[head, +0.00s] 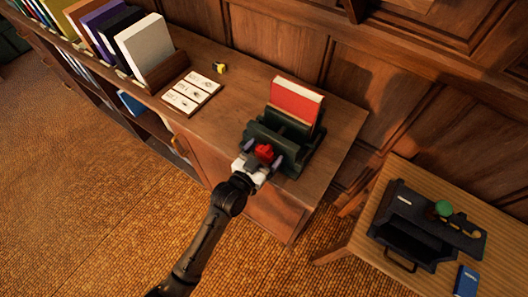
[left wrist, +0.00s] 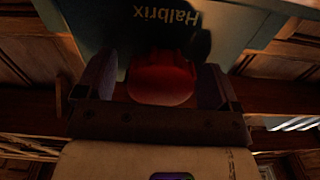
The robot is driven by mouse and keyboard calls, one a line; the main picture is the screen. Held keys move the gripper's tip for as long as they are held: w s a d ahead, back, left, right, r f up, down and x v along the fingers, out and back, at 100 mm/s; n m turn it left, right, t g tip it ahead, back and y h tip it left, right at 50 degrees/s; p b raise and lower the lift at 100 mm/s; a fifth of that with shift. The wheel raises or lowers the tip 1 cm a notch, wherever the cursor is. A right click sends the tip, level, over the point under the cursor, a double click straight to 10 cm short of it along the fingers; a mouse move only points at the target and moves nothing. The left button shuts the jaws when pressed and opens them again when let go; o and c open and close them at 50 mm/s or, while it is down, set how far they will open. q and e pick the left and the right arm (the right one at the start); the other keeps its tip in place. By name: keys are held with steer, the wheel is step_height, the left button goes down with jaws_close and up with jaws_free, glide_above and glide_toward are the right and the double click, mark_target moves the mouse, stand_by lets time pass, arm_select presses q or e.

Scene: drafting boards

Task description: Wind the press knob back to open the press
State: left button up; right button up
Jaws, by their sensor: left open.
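The dark green press (head: 284,138) stands near the right end of the wooden cabinet top, with a red book (head: 296,101) with pale page edges upright in it. The red press knob (head: 264,152) is on the press's near side. My left gripper (head: 262,159) is at the knob, with its fingers open on either side of it. In the left wrist view the red knob (left wrist: 161,80) sits between the two fingers, in front of the press face (left wrist: 225,30) lettered "Halbrix". I cannot tell whether the fingers touch it. My right gripper is in neither view.
A card with small drawings (head: 192,92) and a small yellow item (head: 219,67) lie left of the press. Upright books (head: 145,48) stand farther left. A side table (head: 366,233) at right holds a black case (head: 416,232) and a blue item (head: 466,281).

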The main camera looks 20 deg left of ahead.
arm_select(q)
steer(key=m+p, duration=0.1)
steer(key=m, duration=0.1)
steer(key=m+p, duration=0.1)
steer(key=m, duration=0.1)
steer(key=m+p, duration=0.1)
steer(key=m, duration=0.1)
steer(key=shift+a+r+m, duration=0.1)
steer(key=shift+r+m, duration=0.2)
steer(key=shift+r, duration=0.05)
steer(key=shift+m+p, duration=0.45)
steer(key=shift+m, duration=0.55)
steer(key=m+p, duration=0.1)
steer(key=m, duration=0.3)
steer(key=shift+f, duration=0.15)
steer(key=m, duration=0.4)
steer(key=shift+f+m, duration=0.15)
steer(key=shift+m, duration=0.15)
steer(key=shift+c, duration=0.2)
